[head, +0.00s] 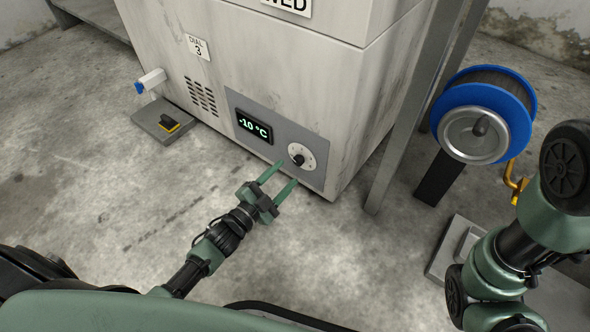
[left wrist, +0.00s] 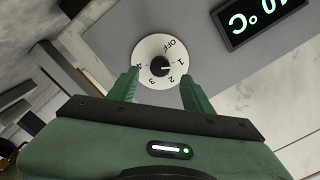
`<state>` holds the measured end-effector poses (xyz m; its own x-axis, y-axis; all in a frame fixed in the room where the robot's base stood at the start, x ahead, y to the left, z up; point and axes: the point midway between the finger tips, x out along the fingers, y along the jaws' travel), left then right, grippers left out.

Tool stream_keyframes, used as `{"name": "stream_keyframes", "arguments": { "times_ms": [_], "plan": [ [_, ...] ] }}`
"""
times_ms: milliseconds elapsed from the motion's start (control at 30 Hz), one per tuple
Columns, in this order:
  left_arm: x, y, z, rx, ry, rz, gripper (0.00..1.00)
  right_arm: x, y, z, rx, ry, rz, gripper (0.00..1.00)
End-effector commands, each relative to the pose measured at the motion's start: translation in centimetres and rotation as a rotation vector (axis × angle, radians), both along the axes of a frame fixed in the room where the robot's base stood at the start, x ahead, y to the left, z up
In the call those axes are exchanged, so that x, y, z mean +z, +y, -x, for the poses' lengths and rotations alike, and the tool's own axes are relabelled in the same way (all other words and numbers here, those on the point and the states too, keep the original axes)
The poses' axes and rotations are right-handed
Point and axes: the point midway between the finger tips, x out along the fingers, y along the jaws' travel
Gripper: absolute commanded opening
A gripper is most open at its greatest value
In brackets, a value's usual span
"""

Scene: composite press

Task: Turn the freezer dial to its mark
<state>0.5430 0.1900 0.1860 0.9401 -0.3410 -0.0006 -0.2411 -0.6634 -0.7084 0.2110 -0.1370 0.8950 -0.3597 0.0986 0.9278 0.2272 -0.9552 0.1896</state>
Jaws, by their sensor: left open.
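The freezer dial (head: 300,157) is a round white plate with a black knob on the grey panel low on the freezer front. In the left wrist view the dial (left wrist: 153,50) shows OFF and numbers 1 to 4; a small white pointer on the knob seems to face near the 1. A sign (head: 198,47) on the freezer reads "DIAL 3". My left gripper (head: 286,174) is open and empty, its fingers pointing at the dial from just in front. In the left wrist view the fingertips (left wrist: 160,78) appear on either side of the dial's lower part, apparently without contact.
A display (head: 254,126) reading -10 °C sits left of the dial. A white spout (head: 152,80) juts from the freezer over a floor plate with a yellow-black pedal (head: 170,125). A metal post (head: 405,120) and a blue hose reel (head: 455,95) stand right. Floor before the freezer is clear.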

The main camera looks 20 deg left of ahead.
Motion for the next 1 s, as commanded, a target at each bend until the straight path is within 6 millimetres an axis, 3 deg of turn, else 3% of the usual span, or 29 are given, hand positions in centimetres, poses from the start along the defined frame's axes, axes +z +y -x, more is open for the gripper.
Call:
{"name": "stream_keyframes", "arguments": {
  "times_ms": [300, 667, 700, 867, 1000],
  "plan": [
    [-0.2, -1.6, -4.5, -0.001, -0.003, 0.002, 0.5, -2.8, 0.0, 0.2, -0.001, -0.004, 0.001, 0.36],
    [0.0, -2.0, -5.2, 0.0, 0.001, 0.003, 0.5, -3.0, 0.0, 0.2, -0.001, -0.004, 0.001, 0.36],
    [0.0, -2.0, -5.2, 0.0, 0.001, 0.003, 0.47, -2.9, 0.0, 0.2, -0.001, -0.004, 0.001, 0.36],
    [0.0, -1.9, -5.2, 0.0, 0.001, 0.003, 0.03, -3.0, 0.0, 0.2, -0.001, -0.004, 0.001, 0.36],
    [0.0, -1.9, -5.2, 0.0, 0.001, 0.003, 0.0, -2.9, 0.0, 0.2, -0.001, -0.004, 0.001, 0.36]
  ]
}}
